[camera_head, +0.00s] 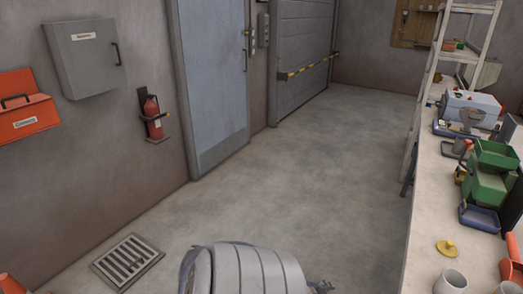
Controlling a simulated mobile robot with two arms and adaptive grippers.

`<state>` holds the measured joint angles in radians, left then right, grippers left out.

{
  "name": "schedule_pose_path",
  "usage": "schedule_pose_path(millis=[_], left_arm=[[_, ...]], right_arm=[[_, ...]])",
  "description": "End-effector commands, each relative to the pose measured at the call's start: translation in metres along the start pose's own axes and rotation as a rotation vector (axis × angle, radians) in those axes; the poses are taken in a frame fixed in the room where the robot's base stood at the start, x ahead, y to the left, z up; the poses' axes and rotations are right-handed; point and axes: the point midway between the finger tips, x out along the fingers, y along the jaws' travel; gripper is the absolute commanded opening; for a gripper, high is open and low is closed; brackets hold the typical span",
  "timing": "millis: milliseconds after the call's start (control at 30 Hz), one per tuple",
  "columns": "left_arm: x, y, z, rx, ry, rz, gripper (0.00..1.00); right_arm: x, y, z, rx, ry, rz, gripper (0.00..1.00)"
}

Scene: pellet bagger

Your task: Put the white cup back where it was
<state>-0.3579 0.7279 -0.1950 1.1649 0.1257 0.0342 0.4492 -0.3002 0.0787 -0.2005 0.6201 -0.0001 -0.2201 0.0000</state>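A second white cup (508,288) is partly cut off by the bottom edge, to the right of the first. I cannot tell from this view which one the task means. A large pale grey rounded form fills the bottom middle and hides the floor there.
The workbench (423,240) runs along the right. A floor grate (128,262) lies at left. The middle floor is clear.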

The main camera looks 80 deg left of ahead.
Motion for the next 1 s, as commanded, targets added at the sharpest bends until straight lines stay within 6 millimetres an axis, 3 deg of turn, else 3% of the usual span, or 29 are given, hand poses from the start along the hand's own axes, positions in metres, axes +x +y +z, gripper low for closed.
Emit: schedule_pose_path(millis=[33,167,200,300,400,500,600,1000], left_arm=[[0.004,0.026,0.046,-0.017,-0.076,-0.007,0.71],[-0.002,0.102,0.151,-0.009,-0.279,0.008,0.71],[-0.008,0.13,0.179,-0.001,-0.341,0.026,0.71],[-0.028,0.201,0.237,0.02,-0.477,0.085,0.71],[-0.05,0.263,0.275,0.045,-0.577,0.151,0.71],[-0.068,0.305,0.297,0.066,-0.642,0.204,0.71],[-0.079,0.328,0.307,0.08,-0.676,0.235,0.71],[-0.083,0.336,0.31,0.085,-0.686,0.245,0.71]], right_arm=[[0.0,0.0,0.0,0.0,0.0,0.0,0.36],[0.0,0.0,0.0,0.0,0.0,0.0,0.36],[0.0,0.0,0.0,0.0,0.0,0.0,0.36],[0.0,0.0,0.0,0.0,0.0,0.0,0.36],[0.0,0.001,0.0,0.0,0.0,0.001,0.36],[0.0,0.001,0.0,0.0,0.0,0.001,0.36],[0.0,0.001,0.0,0.0,0.0,0.001,0.36],[0.0,0.001,0.0,0.0,0.0,0.002,0.36]])
